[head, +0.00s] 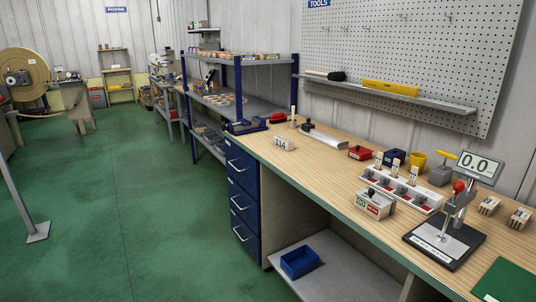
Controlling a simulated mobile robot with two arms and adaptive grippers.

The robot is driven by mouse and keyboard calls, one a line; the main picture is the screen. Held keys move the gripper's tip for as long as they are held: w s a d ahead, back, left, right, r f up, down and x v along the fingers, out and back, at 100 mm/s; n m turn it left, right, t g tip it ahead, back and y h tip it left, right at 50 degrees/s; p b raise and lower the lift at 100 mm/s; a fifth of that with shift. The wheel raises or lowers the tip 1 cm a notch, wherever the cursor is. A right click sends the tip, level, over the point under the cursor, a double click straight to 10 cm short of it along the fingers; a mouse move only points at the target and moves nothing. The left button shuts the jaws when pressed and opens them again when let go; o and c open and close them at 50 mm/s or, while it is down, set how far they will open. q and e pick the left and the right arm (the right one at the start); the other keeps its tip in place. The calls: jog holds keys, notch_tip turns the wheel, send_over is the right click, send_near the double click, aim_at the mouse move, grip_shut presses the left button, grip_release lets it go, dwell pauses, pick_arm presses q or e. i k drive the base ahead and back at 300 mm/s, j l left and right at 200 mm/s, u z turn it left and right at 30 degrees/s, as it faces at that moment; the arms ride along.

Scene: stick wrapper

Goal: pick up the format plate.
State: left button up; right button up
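I cannot tell for certain which thing is the format plate. A small white plate-like piece with black digits, perhaps 114 (283,143), stands on the wooden workbench (345,205) near its left end. Several small upright pieces with tags stand in a white rack with red parts (400,190) toward the right of the bench. Neither of my grippers is in view.
A digital gauge reading 0.0 (480,165) stands on a black base at the bench's right. A GO box (375,203) is in front of the rack. Blue drawers (243,200) and a blue bin (299,262) sit below. The green floor (120,220) at left is largely clear.

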aim_at(284, 142)
jog(key=i+j+z, duration=0.15)
jog(key=j, duration=0.2)
jog(key=i+j+z, duration=0.15)
jog(key=j, duration=0.25)
jog(key=i+j+z, duration=0.2)
jog(key=j, duration=0.2)
jog(key=i+j, duration=0.1)
jog(key=i, duration=0.35)
jog(key=u, duration=0.05)
